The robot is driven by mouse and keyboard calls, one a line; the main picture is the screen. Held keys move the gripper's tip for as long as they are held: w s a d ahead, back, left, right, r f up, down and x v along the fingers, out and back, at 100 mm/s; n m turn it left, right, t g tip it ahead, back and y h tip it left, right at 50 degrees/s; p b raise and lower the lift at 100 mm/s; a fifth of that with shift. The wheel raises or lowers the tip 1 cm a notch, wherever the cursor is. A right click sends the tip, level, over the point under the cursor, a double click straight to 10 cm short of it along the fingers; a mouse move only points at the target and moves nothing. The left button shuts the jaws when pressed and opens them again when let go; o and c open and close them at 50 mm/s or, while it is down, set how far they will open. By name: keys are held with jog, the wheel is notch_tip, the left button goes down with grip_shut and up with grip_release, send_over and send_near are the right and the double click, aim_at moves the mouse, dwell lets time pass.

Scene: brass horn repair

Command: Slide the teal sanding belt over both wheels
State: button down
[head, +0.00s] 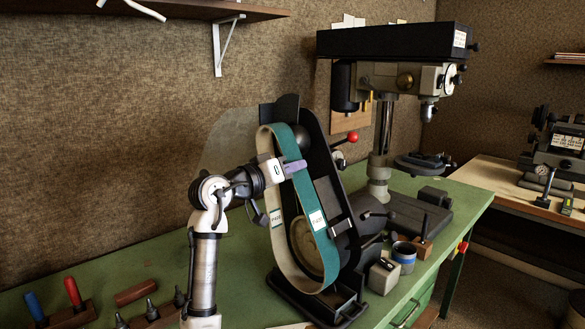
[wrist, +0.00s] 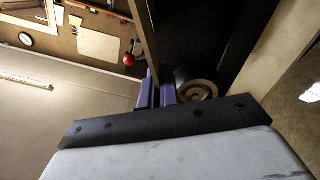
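The teal sanding belt (head: 306,200) is a tall closed loop with a tan inner face and white labels. My gripper (head: 295,166) has purple fingers closed on the belt's upper right run. In the wrist view the fingers (wrist: 157,95) pinch the belt's thin edge (wrist: 144,38). The loop hangs upright in front of the black belt sander (head: 326,185). Its dark upper wheel (head: 301,137) is partly hidden behind the belt. The pale lower wheel (head: 306,246) shows through the loop; a wheel also shows in the wrist view (wrist: 198,90). I cannot tell whether the belt touches either wheel.
The sander stands on a green bench (head: 150,262). A drill press (head: 390,75) stands behind right. A red-knobbed lever (head: 352,137) juts out beside the sander. A blue-banded cup (head: 404,256) and small blocks sit to its right. Handled tools (head: 73,293) stand front left.

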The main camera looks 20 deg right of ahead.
jog(key=shift+p+x, duration=1)
jog(key=shift+x, duration=1.8)
dwell(2.4)
jog(key=c, duration=2.1)
grip_release()
jog(key=o, duration=0.5)
jog(key=shift+o, duration=0.2)
jog(key=shift+a, duration=0.1)
jog(key=shift+b+v, duration=0.6)
jog(key=shift+v, duration=2.8)
